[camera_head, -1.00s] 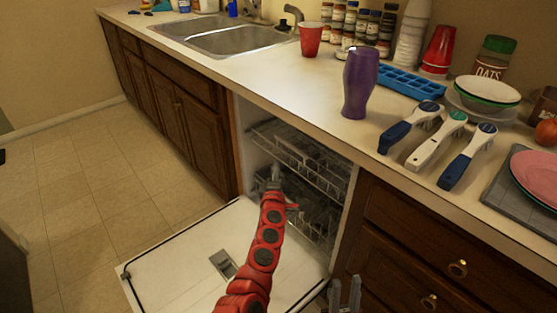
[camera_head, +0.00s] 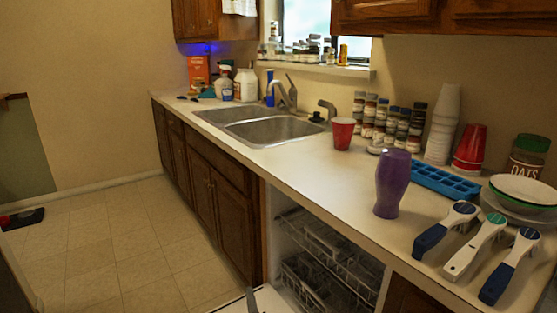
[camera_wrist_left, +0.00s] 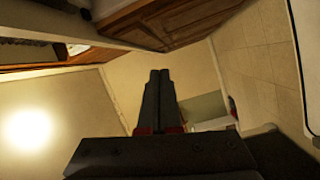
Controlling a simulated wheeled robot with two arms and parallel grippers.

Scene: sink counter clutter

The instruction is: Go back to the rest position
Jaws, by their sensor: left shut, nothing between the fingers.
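My left gripper (camera_wrist_left: 160,75) shows in the left wrist view with its two dark fingers together and nothing between them. In the head view only a grey tip of it (camera_head: 251,298) shows at the bottom edge, in front of the open dishwasher (camera_head: 325,265). The rest of my left arm is out of the head view. My right gripper is not in view.
The counter (camera_head: 330,185) holds a purple vase (camera_head: 392,184), a red cup (camera_head: 343,133), a blue ice tray (camera_head: 446,183), several handled tools (camera_head: 475,245) and stacked bowls (camera_head: 524,190). A sink (camera_head: 275,130) lies further back.

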